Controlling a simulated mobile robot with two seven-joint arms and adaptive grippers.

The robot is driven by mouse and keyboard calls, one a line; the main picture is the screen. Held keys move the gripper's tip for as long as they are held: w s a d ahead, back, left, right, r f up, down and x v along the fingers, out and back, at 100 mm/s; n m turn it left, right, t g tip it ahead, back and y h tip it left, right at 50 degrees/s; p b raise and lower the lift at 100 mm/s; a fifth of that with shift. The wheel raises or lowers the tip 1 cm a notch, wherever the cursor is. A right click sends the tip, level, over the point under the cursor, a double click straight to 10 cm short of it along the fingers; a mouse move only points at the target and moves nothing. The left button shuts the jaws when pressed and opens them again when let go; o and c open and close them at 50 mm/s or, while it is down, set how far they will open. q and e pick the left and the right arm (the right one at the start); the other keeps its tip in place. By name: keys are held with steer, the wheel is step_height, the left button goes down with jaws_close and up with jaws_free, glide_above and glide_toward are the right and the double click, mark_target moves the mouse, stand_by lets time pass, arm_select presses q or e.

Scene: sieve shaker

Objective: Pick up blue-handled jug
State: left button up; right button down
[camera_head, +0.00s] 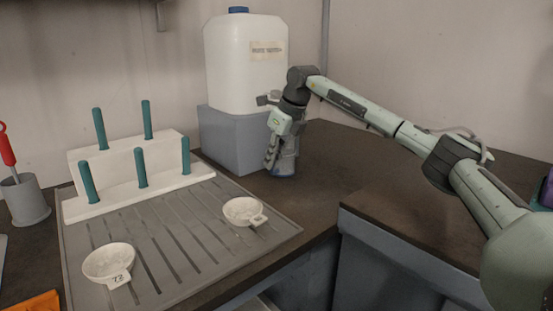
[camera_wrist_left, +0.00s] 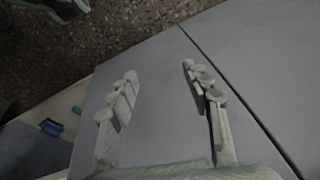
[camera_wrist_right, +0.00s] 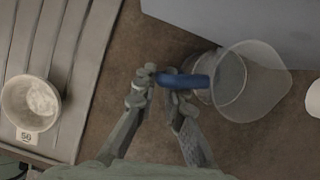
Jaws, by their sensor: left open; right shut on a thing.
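The blue-handled jug (camera_wrist_right: 243,84) is a clear, see-through vessel in the right wrist view. Its blue handle (camera_wrist_right: 183,81) points left, between the fingers of my right gripper (camera_wrist_right: 162,88), which is shut on it. In the head view the jug (camera_head: 287,160) is partly hidden by my right gripper (camera_head: 272,157), beside the grey block under the big container. I cannot tell whether the jug's base touches the counter. My left gripper (camera_wrist_left: 158,78) is open and empty in front of a grey panel, and it is out of the head view.
A white container (camera_head: 245,75) stands on a grey block (camera_head: 235,145) close to the jug. A grooved grey mat (camera_head: 165,262) holds two white bowls (camera_head: 108,264) (camera_head: 243,210) and a white rack (camera_head: 129,160) with teal pegs. A grey cup (camera_head: 25,200) stands far left. Counter right of the jug is clear.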

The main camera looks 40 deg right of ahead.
steer(key=shift+r, duration=0.25)
